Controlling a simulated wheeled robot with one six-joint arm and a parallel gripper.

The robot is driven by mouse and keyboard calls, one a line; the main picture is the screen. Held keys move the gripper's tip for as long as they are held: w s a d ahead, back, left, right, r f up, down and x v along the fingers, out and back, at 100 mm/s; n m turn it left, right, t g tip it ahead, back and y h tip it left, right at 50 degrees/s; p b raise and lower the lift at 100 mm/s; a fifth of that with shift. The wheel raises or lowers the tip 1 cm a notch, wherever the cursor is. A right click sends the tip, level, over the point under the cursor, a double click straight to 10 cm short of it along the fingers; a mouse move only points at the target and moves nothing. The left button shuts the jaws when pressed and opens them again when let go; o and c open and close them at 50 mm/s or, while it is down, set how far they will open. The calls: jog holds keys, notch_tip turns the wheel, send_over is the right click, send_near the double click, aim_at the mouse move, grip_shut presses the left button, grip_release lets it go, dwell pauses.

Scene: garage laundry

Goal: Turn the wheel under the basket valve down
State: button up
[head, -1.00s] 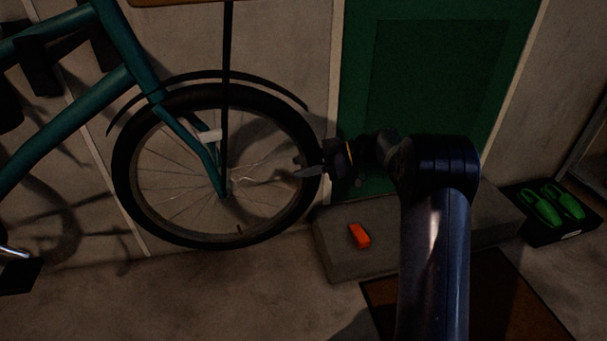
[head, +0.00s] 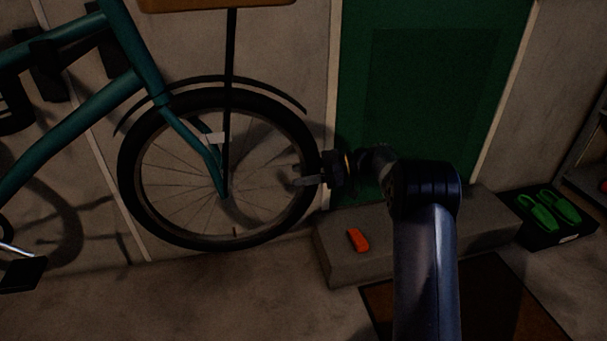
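The bicycle's front wheel (head: 137,204) stands upright under a brown basket (head: 218,4), which is cut off by the top edge. A small reddish-brown stub (head: 235,231), which looks like the valve, sits at the inside of the rim near the bottom, slightly right of the lowest point. My gripper (head: 301,177) is at the right side of the wheel. Its fingers point left and overlap the rim and spokes in this view. The picture is too dark to tell whether they touch the wheel or how far apart they are.
A grey step (head: 335,268) with an orange object (head: 358,240) on it lies below my arm, before a green door (head: 440,90). A brown mat (head: 500,300) and green shoes on a black tray (head: 545,235) are at the right.

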jog(key=shift+o, duration=1.4)
jog(key=p+v, duration=0.3)
jog(key=v, duration=0.7)
jog(key=shift+d, duration=0.4)
jog(key=b+x, duration=0.3)
jog(key=x, duration=0.8)
jog(key=shift+s+r, duration=0.1)
jog(key=shift+r, duration=0.2)
jog(key=shift+d, duration=0.1)
